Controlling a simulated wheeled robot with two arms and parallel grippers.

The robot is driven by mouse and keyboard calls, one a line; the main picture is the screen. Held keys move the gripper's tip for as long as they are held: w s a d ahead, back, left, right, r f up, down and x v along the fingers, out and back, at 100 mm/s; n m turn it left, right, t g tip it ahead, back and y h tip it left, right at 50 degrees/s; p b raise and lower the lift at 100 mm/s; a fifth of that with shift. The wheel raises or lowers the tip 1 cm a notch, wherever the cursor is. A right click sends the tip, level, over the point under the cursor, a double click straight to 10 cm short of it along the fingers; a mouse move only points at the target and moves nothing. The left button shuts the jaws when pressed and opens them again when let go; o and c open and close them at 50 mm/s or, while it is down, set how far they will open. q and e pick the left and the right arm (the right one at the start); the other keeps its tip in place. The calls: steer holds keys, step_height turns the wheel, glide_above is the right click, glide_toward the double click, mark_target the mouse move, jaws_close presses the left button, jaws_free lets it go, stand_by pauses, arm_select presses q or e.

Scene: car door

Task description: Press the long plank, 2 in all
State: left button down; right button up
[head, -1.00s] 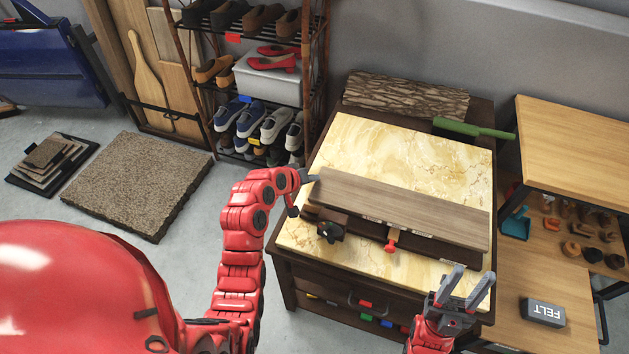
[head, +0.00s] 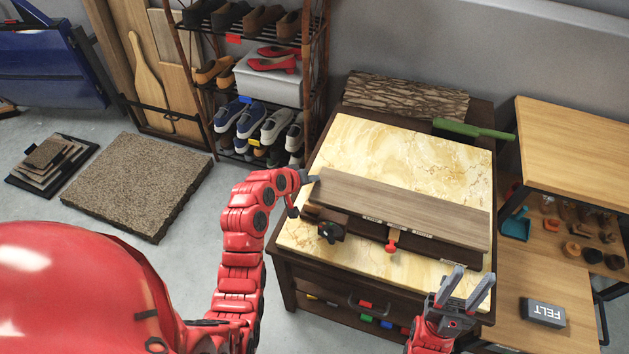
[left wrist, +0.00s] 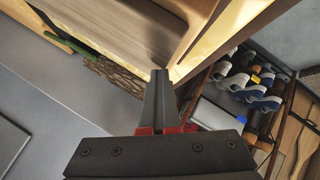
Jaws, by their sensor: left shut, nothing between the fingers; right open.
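The long plank (head: 400,206) is a brown wooden board lying across dark supports on a marble-topped cabinet (head: 400,145). My left gripper (head: 314,179) is shut and empty at the plank's left end; whether it touches the plank I cannot tell. In the left wrist view the shut fingers (left wrist: 159,100) point toward the edge of a wooden surface, and the plank shows at the top (left wrist: 120,30). My right gripper (head: 466,289) is open and empty, in front of the cabinet's right front corner.
A dark clamp-like piece (head: 331,232) and a red-handled piece (head: 392,241) sit at the plank's front edge. A bark-covered slab (head: 405,97) and a green brush (head: 470,129) lie behind. A shoe rack (head: 250,80) stands left. A wooden workbench (head: 575,150) is right.

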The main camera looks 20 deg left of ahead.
arm_select(q)
steer(key=shift+s+d+f+g+p, duration=0.25)
steer(key=shift+s+f+g, duration=0.1)
steer(key=shift+f, duration=0.3)
steer(key=shift+s+d+f+g+p, duration=0.1)
steer(key=shift+s+d+f+g, duration=0.2)
steer(key=shift+f, duration=0.3)
steer(key=shift+r, duration=0.2)
steer(key=shift+t, duration=0.25)
steer(key=r+p, duration=0.1)
steer(key=r, duration=0.2)
steer(key=w+r+p, duration=0.1)
steer(key=r, duration=0.1)
steer(key=shift+w+a+r+p, duration=0.1)
steer(key=shift+r+p, duration=0.2)
steer(key=shift+r, duration=0.1)
steer(key=shift+a+r, duration=0.15)
steer(key=shift+r, duration=0.25)
steer(key=shift+w, duration=0.1)
steer(key=shift+w+a+r, duration=0.1)
steer(key=shift+a, duration=0.05)
